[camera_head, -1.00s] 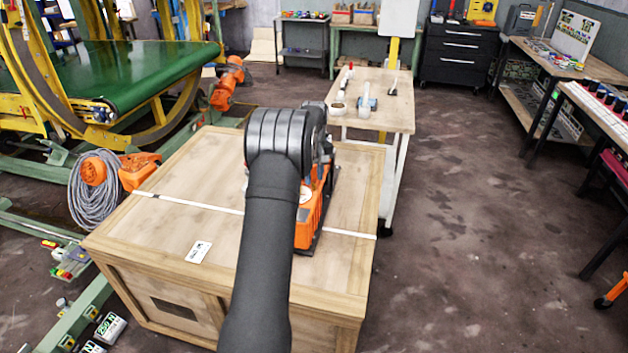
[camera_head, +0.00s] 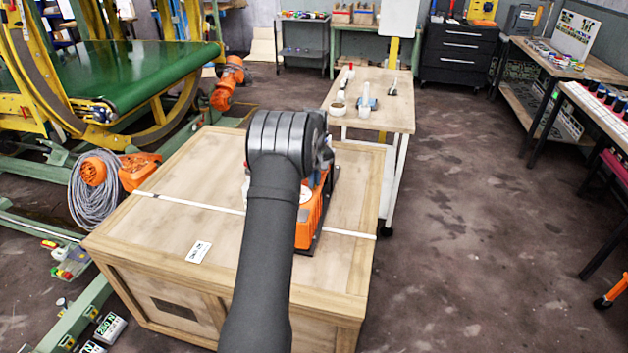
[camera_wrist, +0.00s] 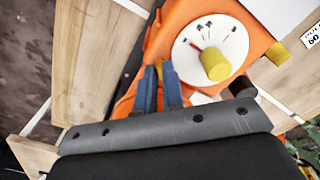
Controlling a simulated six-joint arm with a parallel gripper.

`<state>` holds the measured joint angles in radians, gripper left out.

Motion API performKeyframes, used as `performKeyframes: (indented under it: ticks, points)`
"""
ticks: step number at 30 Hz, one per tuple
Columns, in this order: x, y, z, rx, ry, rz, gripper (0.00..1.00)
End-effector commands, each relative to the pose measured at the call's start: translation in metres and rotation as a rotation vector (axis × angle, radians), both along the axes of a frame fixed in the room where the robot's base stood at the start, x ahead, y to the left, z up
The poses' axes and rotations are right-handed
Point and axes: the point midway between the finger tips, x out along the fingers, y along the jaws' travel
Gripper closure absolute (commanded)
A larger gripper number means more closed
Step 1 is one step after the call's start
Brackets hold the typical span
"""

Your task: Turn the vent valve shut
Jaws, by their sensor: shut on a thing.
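An orange unit (camera_head: 310,215) lies on the wooden crate, partly behind my arm in the head view. In the wrist view the orange unit (camera_wrist: 190,18) carries a white dial with a red pointer and a yellow knob (camera_wrist: 215,65) at its middle. A second yellow knob (camera_wrist: 278,53) sits at the unit's edge. My gripper (camera_wrist: 160,68) has two blue fingers close together at the unit, left of the dial and apart from both yellow knobs. It is shut on a part there that is mostly hidden. I cannot make out which part is the vent valve.
The wooden crate (camera_head: 190,170) has a white strap across it and a white label (camera_head: 198,252). A small table (camera_head: 390,105) with tools stands behind it. A grey hose coil (camera_head: 95,190) lies at left. The floor at right is clear.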

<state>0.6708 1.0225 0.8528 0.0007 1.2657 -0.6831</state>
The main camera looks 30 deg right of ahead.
Motion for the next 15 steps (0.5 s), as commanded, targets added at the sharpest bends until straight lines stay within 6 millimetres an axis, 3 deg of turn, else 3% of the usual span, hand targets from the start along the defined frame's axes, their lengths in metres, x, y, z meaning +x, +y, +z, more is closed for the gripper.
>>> performKeyframes:
  ticks: [15]
  points:
    - [-0.0001, 0.0001, 0.0001, 0.0, 0.001, -0.335, 1.0]
